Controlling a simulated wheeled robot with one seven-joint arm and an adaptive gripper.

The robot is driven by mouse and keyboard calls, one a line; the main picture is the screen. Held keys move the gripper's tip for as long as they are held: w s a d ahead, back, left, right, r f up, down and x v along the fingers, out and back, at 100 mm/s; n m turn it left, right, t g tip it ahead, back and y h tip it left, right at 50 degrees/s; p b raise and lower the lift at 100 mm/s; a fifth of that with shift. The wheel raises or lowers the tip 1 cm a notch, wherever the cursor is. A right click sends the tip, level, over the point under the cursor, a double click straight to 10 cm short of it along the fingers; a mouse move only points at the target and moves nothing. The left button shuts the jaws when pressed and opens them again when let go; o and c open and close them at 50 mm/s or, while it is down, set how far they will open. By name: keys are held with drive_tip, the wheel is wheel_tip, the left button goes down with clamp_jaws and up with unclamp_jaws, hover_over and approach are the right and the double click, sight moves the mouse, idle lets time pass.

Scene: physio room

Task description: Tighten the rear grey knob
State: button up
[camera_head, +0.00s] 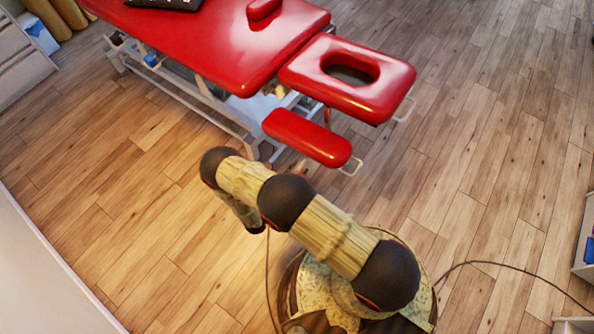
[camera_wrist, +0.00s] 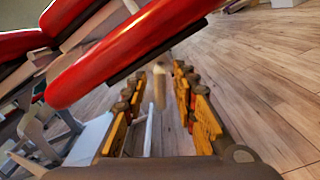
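The red treatment table (camera_head: 210,40) stands at the top of the head view, with a headrest (camera_head: 395,85) that has an oval face hole and a lower red armrest pad (camera_head: 308,138). I cannot make out a grey knob in either view. My gripper (camera_wrist: 159,70) is open in the wrist view, its two orange-and-grey fingers apart, just below a long red pad (camera_wrist: 125,52). A blurred tan upright shape (camera_wrist: 160,86) shows between the fingers; I cannot tell what it is or that anything touches it. In the head view the gripper is hidden by my arm.
The table's grey metal frame (camera_head: 225,115) stands under the pads. A metal loop handle (camera_head: 351,167) sticks out by the armrest. A black cable (camera_head: 500,263) crosses the floor at right. White drawers (camera_head: 20,60) stand at the upper left. The wooden floor is otherwise largely clear.

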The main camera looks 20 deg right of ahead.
drive_tip(key=shift+c, duration=1.2)
drive_tip(key=c, duration=0.4)
clamp_jaws()
drive_tip(key=m, duration=0.5)
drive_tip(key=shift+s+d+f+m+b, duration=0.1)
drive_tip(key=shift+f+m+b, duration=0.05)
drive_tip(key=shift+m+b, duration=0.25)
drive_tip(key=m, duration=0.6)
drive_tip(key=shift+f+b, duration=0.1)
drive_tip(key=shift+b, duration=0.25)
drive_tip(key=o, duration=0.6)
unclamp_jaws()
